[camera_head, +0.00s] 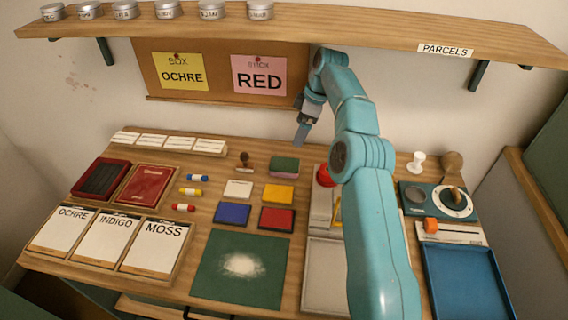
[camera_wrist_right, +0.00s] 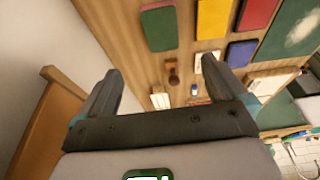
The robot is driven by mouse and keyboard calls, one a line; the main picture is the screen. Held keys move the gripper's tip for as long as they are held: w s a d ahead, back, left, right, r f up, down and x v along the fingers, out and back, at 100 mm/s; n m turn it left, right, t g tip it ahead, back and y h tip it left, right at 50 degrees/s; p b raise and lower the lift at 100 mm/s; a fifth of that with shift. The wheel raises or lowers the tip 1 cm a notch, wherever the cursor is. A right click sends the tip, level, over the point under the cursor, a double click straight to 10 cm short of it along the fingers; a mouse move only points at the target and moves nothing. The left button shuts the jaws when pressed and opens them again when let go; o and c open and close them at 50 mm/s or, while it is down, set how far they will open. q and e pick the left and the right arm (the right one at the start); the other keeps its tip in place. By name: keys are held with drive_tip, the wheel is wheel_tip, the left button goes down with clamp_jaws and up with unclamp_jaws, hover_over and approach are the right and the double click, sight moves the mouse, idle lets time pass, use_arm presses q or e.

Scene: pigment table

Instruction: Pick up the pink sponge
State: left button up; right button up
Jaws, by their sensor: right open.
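No plainly pink sponge shows in either view. A block with a green top and a pinkish edge (camera_head: 285,165) lies on the table behind the yellow pad; I cannot tell if it is the sponge. Its green face also shows in the right wrist view (camera_wrist_right: 158,27). My right gripper (camera_head: 301,137) is above the back of the table, behind and slightly right of that block. In the right wrist view the jaws (camera_wrist_right: 163,80) are apart with nothing between them. My left gripper is out of view.
White (camera_head: 238,189), yellow (camera_head: 279,195), blue (camera_head: 231,214) and red (camera_head: 277,218) pads lie close together. A green mat (camera_head: 243,287) with pale powder lies in front. A shelf (camera_head: 390,32) overhangs the back.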

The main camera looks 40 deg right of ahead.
drive_tip(key=b, duration=0.1)
hover_over(286, 164)
drive_tip(key=s+d, duration=0.1)
wheel_tip(286, 164, down, 10)
drive_tip(key=shift+s+r, duration=0.15)
drive_tip(key=shift+a+f, duration=0.1)
drive_tip(key=shift+f, duration=0.35)
drive_tip(key=p+x, duration=0.1)
drive_tip(key=x, duration=0.3)
drive_tip(key=shift+f, duration=0.45)
drive_tip(key=shift+f, duration=0.15)
drive_tip(key=shift+w, duration=0.2)
drive_tip(key=c, duration=1)
